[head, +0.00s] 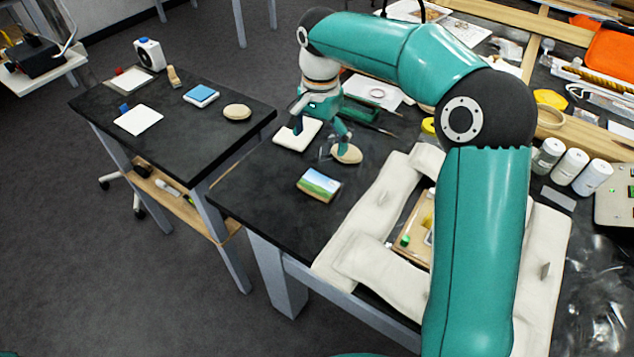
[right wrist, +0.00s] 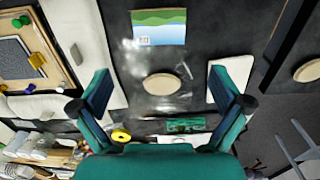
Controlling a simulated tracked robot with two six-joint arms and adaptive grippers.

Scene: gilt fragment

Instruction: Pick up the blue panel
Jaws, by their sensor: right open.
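The blue panel (head: 201,93) is a small square with a pale edge. It lies on the left dark table (head: 185,125), beside a round beige disc (head: 237,111). I cannot make it out in the right wrist view. My right gripper (head: 320,131) is over the other dark table, right of the blue panel and well apart from it. Its fingers are spread, with nothing held between them. In the right wrist view the open fingers (right wrist: 163,92) frame another round beige disc (right wrist: 161,84) below. My left gripper is not in view.
Near my right gripper lie a white panel (head: 296,135) and a landscape picture tile (head: 319,184). A padded white frame (head: 365,215) lies nearer me. The left table also bears a white sheet (head: 138,119) and a white device (head: 149,54). A gap separates the tables.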

